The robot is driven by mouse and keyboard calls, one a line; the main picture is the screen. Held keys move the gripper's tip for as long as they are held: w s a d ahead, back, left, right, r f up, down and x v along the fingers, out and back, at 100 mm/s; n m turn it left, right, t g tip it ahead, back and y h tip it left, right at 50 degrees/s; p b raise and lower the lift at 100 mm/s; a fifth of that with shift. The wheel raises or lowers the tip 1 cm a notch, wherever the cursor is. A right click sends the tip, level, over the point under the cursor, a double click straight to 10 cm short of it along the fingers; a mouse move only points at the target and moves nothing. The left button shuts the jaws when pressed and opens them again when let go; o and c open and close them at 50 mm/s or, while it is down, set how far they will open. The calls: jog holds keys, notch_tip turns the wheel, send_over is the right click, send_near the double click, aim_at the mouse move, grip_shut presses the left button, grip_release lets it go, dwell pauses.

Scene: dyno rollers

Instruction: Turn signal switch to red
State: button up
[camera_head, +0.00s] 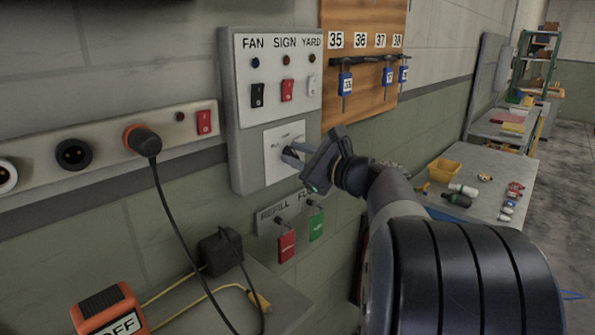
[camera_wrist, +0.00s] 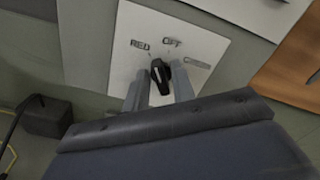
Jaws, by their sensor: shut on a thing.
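The signal switch is a black rotary knob (camera_wrist: 160,76) on a white plate (camera_wrist: 126,40) marked RED, OFF and a third word that is hard to read, likely GREEN. In the wrist view the knob's upper end tilts slightly left of OFF, between RED and OFF. My gripper (camera_wrist: 158,88) has its two grey fingers around the knob, shut on it. In the head view the white plate (camera_head: 272,158) sits low on the grey wall panel, and my gripper (camera_head: 287,158) reaches it from the right, hiding the knob.
Above are FAN, SIGN and YARD switches (camera_head: 287,90). Red and green tags (camera_head: 287,246) hang below. A wooden key board (camera_head: 362,90) is at the right. A black plug with cable (camera_head: 143,141) is at the left. A workbench (camera_head: 470,215) stands behind my arm.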

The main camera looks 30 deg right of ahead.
jog(key=shift+f+n+b, duration=0.15)
jog(key=shift+n+b, duration=1.35)
jog(key=o, duration=0.7)
jog(key=shift+s, duration=0.1)
jog(key=v, duration=1)
jog(key=shift+s+b, duration=0.35)
jog(key=shift+b, duration=0.05)
jog(key=shift+w, duration=0.1)
